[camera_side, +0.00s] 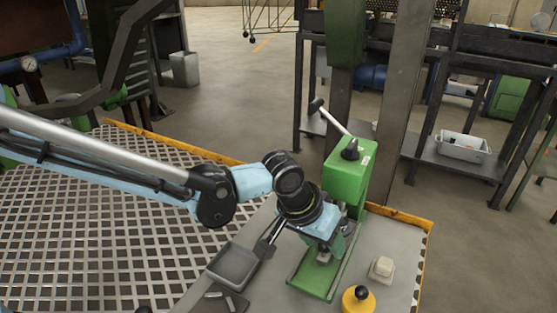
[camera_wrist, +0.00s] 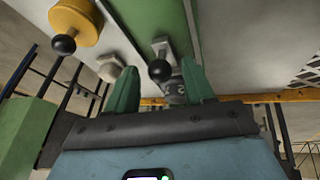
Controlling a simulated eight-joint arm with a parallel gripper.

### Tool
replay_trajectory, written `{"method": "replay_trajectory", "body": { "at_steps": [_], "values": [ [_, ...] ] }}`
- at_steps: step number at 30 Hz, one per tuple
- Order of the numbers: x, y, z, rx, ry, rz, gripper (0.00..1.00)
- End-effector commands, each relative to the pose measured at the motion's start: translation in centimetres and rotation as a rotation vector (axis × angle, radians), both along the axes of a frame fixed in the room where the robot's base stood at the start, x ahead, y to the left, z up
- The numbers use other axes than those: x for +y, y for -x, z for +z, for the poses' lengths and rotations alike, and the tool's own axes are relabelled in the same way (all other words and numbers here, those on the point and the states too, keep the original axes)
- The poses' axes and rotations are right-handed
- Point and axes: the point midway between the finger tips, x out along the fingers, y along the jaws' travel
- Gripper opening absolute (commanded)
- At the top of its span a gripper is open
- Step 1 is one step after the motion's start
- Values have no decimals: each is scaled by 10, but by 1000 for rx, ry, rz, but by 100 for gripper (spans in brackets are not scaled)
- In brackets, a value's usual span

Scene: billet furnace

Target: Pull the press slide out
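The green press (camera_side: 348,172) stands on the grey bench, with a lever on top. Its slide shows as a grey bracket with a black ball knob (camera_wrist: 159,70) in the wrist view, over the press's green base (camera_side: 318,282). In the side view the slide is mostly hidden by my gripper. My gripper (camera_side: 332,248) points down at the front of the press. In the wrist view its two green fingers (camera_wrist: 160,82) are spread, with the knob showing in the gap between them. I cannot tell whether either finger touches it.
A yellow cylinder with a black knob (camera_side: 357,300) and a pale block (camera_side: 381,269) stand right of the press base. A grey tray (camera_side: 233,265) lies to the left. A yellow edge (camera_side: 402,217) borders the bench.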

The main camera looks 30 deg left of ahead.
Motion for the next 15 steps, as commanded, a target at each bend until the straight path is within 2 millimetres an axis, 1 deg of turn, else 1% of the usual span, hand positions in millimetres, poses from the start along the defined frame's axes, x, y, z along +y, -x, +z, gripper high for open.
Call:
{"method": "replay_trajectory", "body": {
  "at_steps": [1,9,10,15],
  "values": [
    [0,0,0,0,0,0,45],
    [0,0,0,0,0,0,4],
    [0,0,0,0,0,0,0],
    [0,0,0,0,0,0,0]
  ]
}}
